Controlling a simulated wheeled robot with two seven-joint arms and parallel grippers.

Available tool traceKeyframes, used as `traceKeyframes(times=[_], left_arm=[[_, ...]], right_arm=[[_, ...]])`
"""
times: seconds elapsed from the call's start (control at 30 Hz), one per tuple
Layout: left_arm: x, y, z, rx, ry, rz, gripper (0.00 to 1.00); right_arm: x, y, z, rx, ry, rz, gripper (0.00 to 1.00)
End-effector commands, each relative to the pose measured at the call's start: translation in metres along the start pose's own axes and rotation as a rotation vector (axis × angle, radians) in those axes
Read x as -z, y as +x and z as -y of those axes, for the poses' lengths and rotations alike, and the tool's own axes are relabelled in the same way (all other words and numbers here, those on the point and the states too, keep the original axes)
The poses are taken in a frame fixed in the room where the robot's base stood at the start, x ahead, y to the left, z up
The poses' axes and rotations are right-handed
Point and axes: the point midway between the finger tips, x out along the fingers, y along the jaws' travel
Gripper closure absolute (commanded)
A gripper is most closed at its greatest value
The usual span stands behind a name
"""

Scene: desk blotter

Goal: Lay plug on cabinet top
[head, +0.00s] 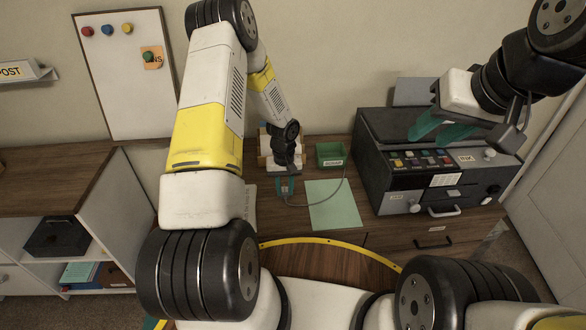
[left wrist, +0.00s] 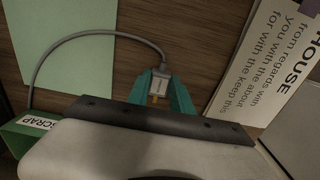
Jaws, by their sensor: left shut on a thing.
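My left gripper (head: 286,187) is low over the desk, its teal fingers shut on the plug. In the left wrist view the plug (left wrist: 159,84) is a small grey-white block with a brassy tip, between the fingers (left wrist: 160,92). A grey cable (left wrist: 62,42) runs from it over the green sheet towards the scrap bin. In the head view the plug is too small to make out clearly. A low cabinet with a brown wooden top (head: 45,182) stands at the left, well away from the plug. My right gripper (head: 440,129) is open and empty above the grey unit at the right.
The green scrap bin (head: 331,154) and pale green sheet (head: 333,205) lie right of my left gripper. A printed sheet (left wrist: 262,62) is beside the plug. The grey unit (head: 375,160) with knobs and coloured pieces fills the desk's right. The wooden cabinet top looks mostly clear.

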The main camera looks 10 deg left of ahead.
Motion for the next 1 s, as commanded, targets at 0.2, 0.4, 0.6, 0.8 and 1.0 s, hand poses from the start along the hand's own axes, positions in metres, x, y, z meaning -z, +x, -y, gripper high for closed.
traceKeyframes(times=[0.2, 0.4, 0.6, 0.8, 1.0], left_arm=[[0.000, 0.002, 0.000, 0.000, 0.000, 0.001, 0.52], [0.000, 0.002, 0.000, 0.000, 0.000, 0.001, 0.52], [0.000, -0.006, 0.000, -0.001, 0.000, -0.001, 0.52], [0.001, -0.044, 0.000, 0.000, -0.001, -0.004, 0.52], [0.001, -0.086, 0.000, -0.001, 0.000, -0.004, 0.52]], right_arm=[[0.000, 0.000, 0.000, 0.000, 0.000, 0.000, 0.64], [0.000, 0.000, 0.000, 0.000, 0.000, 0.000, 0.64], [0.000, 0.000, 0.000, 0.000, 0.000, 0.000, 0.64], [0.000, 0.000, 0.000, 0.000, 0.000, 0.000, 0.64], [0.000, 0.000, 0.000, 0.000, 0.000, 0.000, 0.64]])
